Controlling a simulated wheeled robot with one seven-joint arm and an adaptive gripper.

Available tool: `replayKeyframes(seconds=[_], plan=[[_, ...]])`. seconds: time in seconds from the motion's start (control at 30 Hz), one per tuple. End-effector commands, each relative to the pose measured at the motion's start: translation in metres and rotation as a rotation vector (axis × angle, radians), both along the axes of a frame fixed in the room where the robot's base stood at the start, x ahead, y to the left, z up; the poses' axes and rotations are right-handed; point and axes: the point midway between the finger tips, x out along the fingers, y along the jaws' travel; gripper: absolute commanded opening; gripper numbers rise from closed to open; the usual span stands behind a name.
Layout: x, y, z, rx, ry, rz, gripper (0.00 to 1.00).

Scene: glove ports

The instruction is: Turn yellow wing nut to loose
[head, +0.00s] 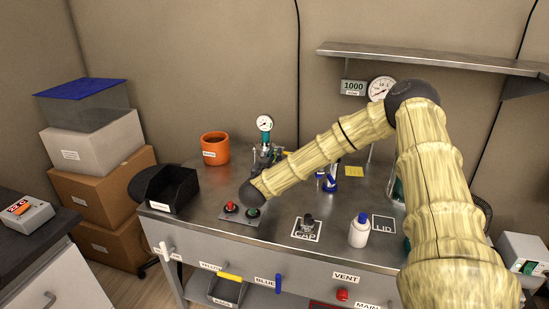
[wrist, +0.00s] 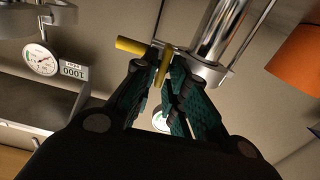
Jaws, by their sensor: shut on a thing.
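One yellow wing lies between the fingertips of my gripper (wrist: 157,74), and another yellow piece sticks out to the left. My gripper's teal fingers are closed about the wing. The exact contact faces are partly hidden by the fingers. In the head view, my arm reaches over the bench to the metal fixture below a small gauge (head: 264,123). My arm hides most of the nut and gripper there.
An orange pot (head: 215,148) stands left of the fixture, and a black bin (head: 172,187) stands nearer the left edge. Red and green buttons, a cap and a white bottle (head: 359,231) sit in front. A shelf (head: 430,58) hangs at the back right.

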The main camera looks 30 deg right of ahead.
Motion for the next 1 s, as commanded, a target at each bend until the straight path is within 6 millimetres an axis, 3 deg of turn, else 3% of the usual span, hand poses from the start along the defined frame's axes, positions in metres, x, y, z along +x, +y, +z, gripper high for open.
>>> replayKeyframes(seconds=[0.27,1.0], plan=[[0.0010,0.0007,0.0046,-0.053,0.059,0.000,0.00],[0.0049,0.0039,0.0011,-0.362,0.420,-0.001,0.00]])
